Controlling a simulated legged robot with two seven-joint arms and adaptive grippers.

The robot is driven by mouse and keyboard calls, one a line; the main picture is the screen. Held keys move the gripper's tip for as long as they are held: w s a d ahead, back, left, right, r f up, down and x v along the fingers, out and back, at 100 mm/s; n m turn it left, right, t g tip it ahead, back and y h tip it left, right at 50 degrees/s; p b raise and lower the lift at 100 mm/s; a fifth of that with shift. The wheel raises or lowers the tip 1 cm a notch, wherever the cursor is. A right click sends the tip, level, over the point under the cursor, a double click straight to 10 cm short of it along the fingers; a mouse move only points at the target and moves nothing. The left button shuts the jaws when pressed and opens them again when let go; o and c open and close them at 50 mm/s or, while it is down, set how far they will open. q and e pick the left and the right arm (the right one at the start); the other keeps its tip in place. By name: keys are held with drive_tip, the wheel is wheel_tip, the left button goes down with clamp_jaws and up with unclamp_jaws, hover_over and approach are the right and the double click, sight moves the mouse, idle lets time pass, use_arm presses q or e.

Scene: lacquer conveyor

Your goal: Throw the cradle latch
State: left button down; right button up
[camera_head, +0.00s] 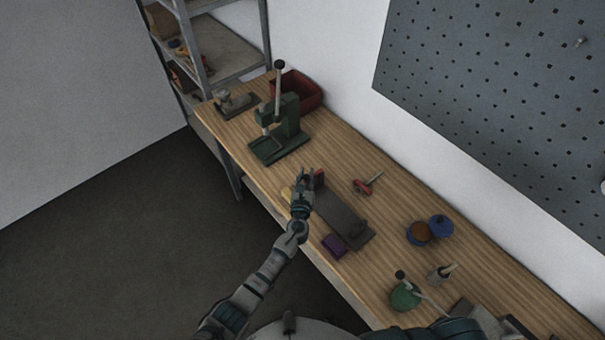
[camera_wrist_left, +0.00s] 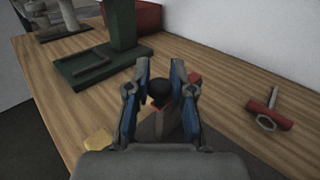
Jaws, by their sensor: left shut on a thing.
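The long dark grey cradle (camera_head: 341,216) lies on the wooden bench, with a small dark fitting near its lower right end. A reddish part (camera_head: 319,178) shows at its far end. My left gripper (camera_head: 303,178) is over that far end. In the left wrist view its fingers (camera_wrist_left: 161,82) are shut around a round black knob (camera_wrist_left: 160,93), which looks like the latch handle. The fingers hide the knob's stem and mount. My right arm enters at the bottom right of the head view; its jaws cannot be made out.
A green press (camera_head: 284,122) and a red bin (camera_head: 296,91) stand beyond the cradle. A red-handled tool (camera_head: 367,184) lies to the right. A purple block (camera_head: 334,246) is at the near edge. Blue and brown round containers and a green round object are nearer on the bench.

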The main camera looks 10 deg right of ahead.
use_arm(q)
drive_tip(key=shift+s+f+n+y, duration=0.15)
drive_tip(key=shift+f+n+y, duration=0.15)
drive_tip(key=shift+y, duration=0.2)
use_arm(e)
drive_tip(key=shift+a, duration=0.55)
drive_tip(key=shift+d, duration=0.25)
use_arm(q)
drive_tip(key=c, duration=1)
unclamp_jaws()
drive_tip(key=shift+s, duration=0.1)
drive_tip(key=shift+c, duration=0.2)
drive_tip(key=shift+r, duration=0.25)
use_arm(e)
drive_tip(key=shift+s+r, duration=0.1)
drive_tip(key=shift+d, duration=0.15)
use_arm(q)
drive_tip(key=shift+s, duration=0.1)
